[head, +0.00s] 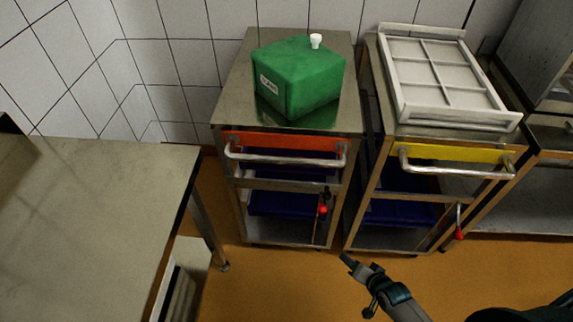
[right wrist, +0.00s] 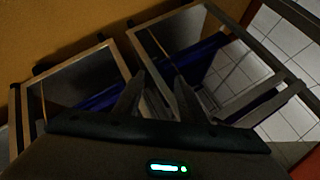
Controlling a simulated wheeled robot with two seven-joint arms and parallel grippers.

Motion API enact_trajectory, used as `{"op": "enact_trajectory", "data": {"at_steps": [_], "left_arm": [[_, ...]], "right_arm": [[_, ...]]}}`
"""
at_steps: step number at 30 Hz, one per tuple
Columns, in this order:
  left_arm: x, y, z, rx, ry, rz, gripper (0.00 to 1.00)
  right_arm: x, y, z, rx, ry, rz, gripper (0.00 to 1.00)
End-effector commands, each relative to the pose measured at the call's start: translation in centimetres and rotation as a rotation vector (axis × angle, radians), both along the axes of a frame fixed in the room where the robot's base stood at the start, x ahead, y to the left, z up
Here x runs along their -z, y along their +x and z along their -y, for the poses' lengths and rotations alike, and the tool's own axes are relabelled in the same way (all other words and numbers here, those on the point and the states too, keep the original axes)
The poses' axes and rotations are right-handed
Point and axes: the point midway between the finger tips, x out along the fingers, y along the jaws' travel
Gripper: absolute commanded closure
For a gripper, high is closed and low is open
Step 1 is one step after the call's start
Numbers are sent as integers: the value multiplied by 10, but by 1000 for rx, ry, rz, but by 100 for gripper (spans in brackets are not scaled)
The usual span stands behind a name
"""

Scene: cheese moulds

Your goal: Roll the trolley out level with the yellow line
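Two steel trolleys stand side by side against the tiled wall. The left trolley (head: 232,104) has an orange-red front panel (head: 283,143) and a bar handle (head: 285,160). The right trolley (head: 376,100) has a yellow panel (head: 450,153) and a bar handle (head: 455,170). My right gripper (head: 357,284) is low in front of them, apart from both handles. In the right wrist view its fingers (right wrist: 157,98) stand apart with nothing between them. My left gripper is not in view. I see no yellow line on the floor.
A green box (head: 298,78) with a white knob sits on the left trolley, a white divided tray (head: 440,80) on the right one. Both carry blue bins below. A steel table (head: 110,200) stands at the left. The orange floor (head: 270,285) in front is clear.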

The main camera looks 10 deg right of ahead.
Motion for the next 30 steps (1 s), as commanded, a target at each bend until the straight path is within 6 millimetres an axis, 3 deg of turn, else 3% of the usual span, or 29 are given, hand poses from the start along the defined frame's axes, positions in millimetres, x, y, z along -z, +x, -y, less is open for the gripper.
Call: {"op": "enact_trajectory", "data": {"at_steps": [3,9,15,18,23,30], "left_arm": [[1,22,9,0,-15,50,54],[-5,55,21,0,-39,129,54],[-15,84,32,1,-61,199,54],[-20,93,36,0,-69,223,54],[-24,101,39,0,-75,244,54],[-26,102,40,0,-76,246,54]], "right_arm": [[-62,38,-10,59,153,104,63],[-175,72,-38,109,444,227,63],[-280,71,-73,94,723,285,63],[-317,63,-87,77,822,290,63],[-347,54,-98,60,905,289,63],[-352,53,-100,59,918,286,63]]}}
